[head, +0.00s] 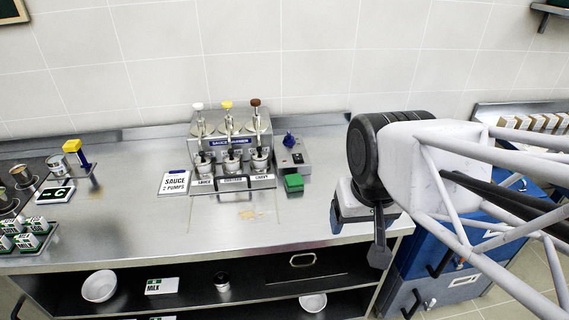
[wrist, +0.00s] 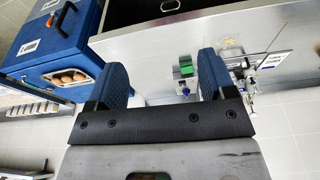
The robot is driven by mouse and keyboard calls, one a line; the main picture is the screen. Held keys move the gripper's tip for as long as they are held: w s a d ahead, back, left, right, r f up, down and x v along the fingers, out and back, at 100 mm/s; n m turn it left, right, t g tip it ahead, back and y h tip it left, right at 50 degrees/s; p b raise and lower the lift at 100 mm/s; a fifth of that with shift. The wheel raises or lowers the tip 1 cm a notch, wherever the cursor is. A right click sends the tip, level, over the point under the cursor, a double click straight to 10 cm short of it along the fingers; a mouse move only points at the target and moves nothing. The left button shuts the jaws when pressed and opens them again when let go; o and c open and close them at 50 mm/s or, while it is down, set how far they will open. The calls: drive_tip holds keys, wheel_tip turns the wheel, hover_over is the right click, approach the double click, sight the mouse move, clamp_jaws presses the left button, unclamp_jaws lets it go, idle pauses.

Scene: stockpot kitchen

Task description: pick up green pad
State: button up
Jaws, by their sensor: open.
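The green pad (head: 293,183) is a small green block on the steel counter, just right of the sauce warmer. In the wrist view the green pad (wrist: 186,67) shows beyond the fingers, between them and nearer the right one. My gripper (head: 379,250) is over the right end of the counter in the head view, to the right of the pad and apart from it. In the wrist view my gripper (wrist: 164,80) has its two blue fingers wide apart with nothing between them.
The sauce warmer (head: 231,140) with several pumps stands at the back. A grey box with a blue knob (head: 291,152) is directly behind the pad. A white sauce sign (head: 175,183) stands left. A brown spill (head: 247,214) marks the counter, which is otherwise clear in front.

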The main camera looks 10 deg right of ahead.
drive_tip(key=w+m, duration=0.5)
drive_tip(key=w, duration=0.7)
drive_tip(key=m+g, duration=0.3)
drive_tip(key=m, duration=0.8)
hover_over(295, 179)
drive_tip(key=f, duration=1.6)
drive_tip(key=shift+s+d+f, duration=0.15)
drive_tip(key=shift+s+f, duration=0.15)
drive_tip(key=shift+s, duration=0.05)
drive_tip(key=shift+w+f+m, duration=0.3)
drive_tip(key=shift+w, duration=0.05)
drive_tip(key=shift+f, duration=1.3)
drive_tip(key=shift+f, duration=2.6)
